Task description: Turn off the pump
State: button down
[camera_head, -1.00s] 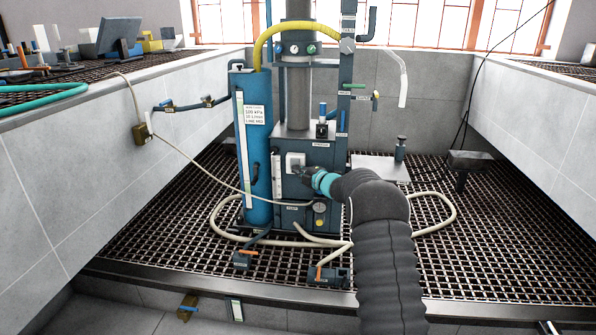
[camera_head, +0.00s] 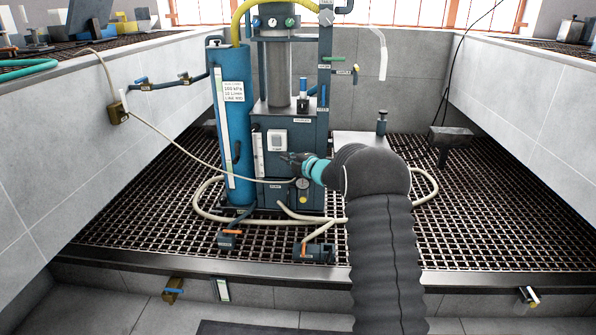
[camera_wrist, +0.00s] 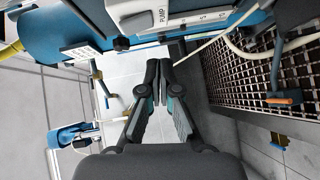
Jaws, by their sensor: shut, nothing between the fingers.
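The pump switch is a white box (camera_head: 276,141) on the front of the dark machine cabinet (camera_head: 306,133). The wrist view shows the white box (camera_wrist: 185,14) at its top edge, with the label "PUMP" and part of it cut off. I cannot tell the switch's position. My gripper (camera_head: 287,157) is just below and to the right of the switch in the head view, apart from it as far as I can see.
A blue cylinder (camera_head: 232,170) stands left of the cabinet. A pale hose (camera_head: 200,205) loops over the metal grating (camera_head: 140,210). Valves with orange handles (camera_head: 305,246) sit in front. Grey side walls (camera_head: 70,130) bound the space.

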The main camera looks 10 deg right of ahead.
jog(key=v, duration=0.6)
jog(key=shift+s+a+f, duration=0.3)
jog(key=shift+s+f, duration=0.1)
jog(key=shift+f, duration=0.25)
